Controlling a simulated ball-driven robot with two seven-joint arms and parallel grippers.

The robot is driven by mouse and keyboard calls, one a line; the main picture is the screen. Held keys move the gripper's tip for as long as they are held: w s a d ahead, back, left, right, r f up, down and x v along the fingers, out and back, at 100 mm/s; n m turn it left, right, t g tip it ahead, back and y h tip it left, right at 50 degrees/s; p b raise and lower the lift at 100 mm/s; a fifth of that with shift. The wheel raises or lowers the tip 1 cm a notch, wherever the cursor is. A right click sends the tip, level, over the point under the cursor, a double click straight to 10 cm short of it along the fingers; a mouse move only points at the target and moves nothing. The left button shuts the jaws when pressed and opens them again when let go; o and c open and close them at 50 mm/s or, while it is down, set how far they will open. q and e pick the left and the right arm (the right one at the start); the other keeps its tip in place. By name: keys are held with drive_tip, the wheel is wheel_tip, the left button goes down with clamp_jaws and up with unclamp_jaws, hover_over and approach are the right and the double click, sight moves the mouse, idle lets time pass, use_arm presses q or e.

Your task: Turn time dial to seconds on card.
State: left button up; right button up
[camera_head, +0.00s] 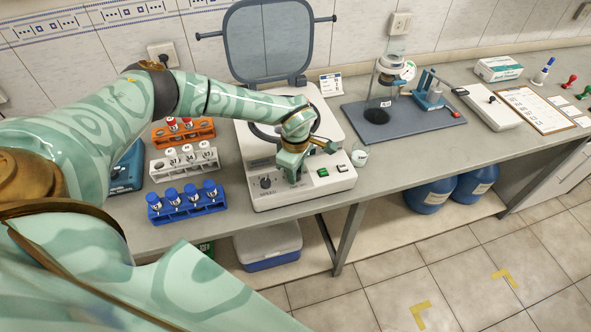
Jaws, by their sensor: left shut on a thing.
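The white centrifuge (252,140) stands on the bench with its grey lid (268,42) raised. A dark dial (265,183) shows at the left of its front panel. My left gripper (292,178) reaches down to the panel just right of that dial. It is shut on a second dial, taken to be the time dial, which the fingers largely hide. Its pointer and scale cannot be read. A small white card (330,84) stands behind the machine at the right; its writing is too small to read. My right gripper is not in view.
Orange (183,132), white (184,163) and blue (186,204) tube racks stand at the left.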

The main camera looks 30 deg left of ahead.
use_arm(q)
drive_tip(key=shift+w+r, duration=0.1)
drive_tip(key=shift+w, duration=0.05)
drive_tip(key=o, duration=1)
wheel_tip(320, 180, up, 16)
drive_tip(key=p, duration=0.1)
drive_tip(key=shift+r, duration=0.15)
